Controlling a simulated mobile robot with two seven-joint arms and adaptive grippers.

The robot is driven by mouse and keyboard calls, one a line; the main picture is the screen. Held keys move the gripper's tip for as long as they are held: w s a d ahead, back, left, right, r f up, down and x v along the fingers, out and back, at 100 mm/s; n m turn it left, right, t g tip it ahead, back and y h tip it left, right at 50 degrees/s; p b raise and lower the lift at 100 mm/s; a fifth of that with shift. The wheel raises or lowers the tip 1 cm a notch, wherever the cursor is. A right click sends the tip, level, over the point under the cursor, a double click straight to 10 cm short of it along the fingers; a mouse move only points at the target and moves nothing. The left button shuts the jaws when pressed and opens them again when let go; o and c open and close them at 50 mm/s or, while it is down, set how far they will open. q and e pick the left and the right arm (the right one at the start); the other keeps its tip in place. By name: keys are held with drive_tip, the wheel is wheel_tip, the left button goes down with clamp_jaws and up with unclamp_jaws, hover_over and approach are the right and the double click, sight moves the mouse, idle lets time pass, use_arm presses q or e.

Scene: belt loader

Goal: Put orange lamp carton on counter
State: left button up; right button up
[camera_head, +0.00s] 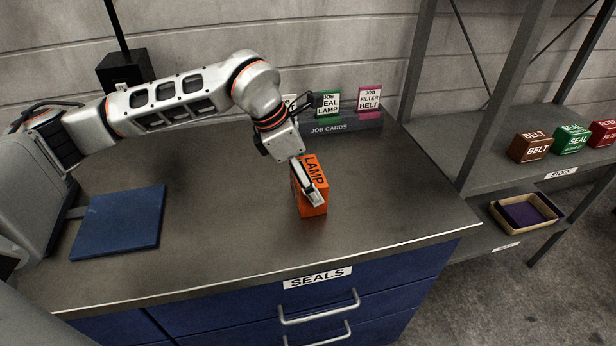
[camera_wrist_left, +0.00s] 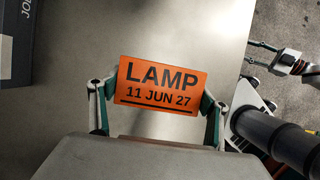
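The orange lamp carton (camera_head: 318,197) is upright at the middle of the grey counter (camera_head: 225,235), and its base appears to rest on the top. Its label, LAMP 11 JUN 27, faces the left wrist camera (camera_wrist_left: 160,86). My left gripper (camera_head: 307,186) reaches down over the carton with a finger on each side. In the left wrist view both finger pads sit against the carton's short edges, so it is shut on the carton. My right gripper (camera_wrist_left: 264,57) shows at the right edge of the left wrist view, apparently empty with its fingers apart.
A blue pad (camera_head: 120,222) lies on the counter's left part. The right shelf carries belt (camera_head: 530,147), seal (camera_head: 570,140) and red cartons, with a tray (camera_head: 502,222) below. The counter's front is clear.

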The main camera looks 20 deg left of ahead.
use_arm(q)
drive_tip(key=o, duration=0.4)
drive_tip(key=shift+o, duration=0.2)
drive_tip(key=v, duration=1.2)
drive_tip(key=shift+r, duration=0.1)
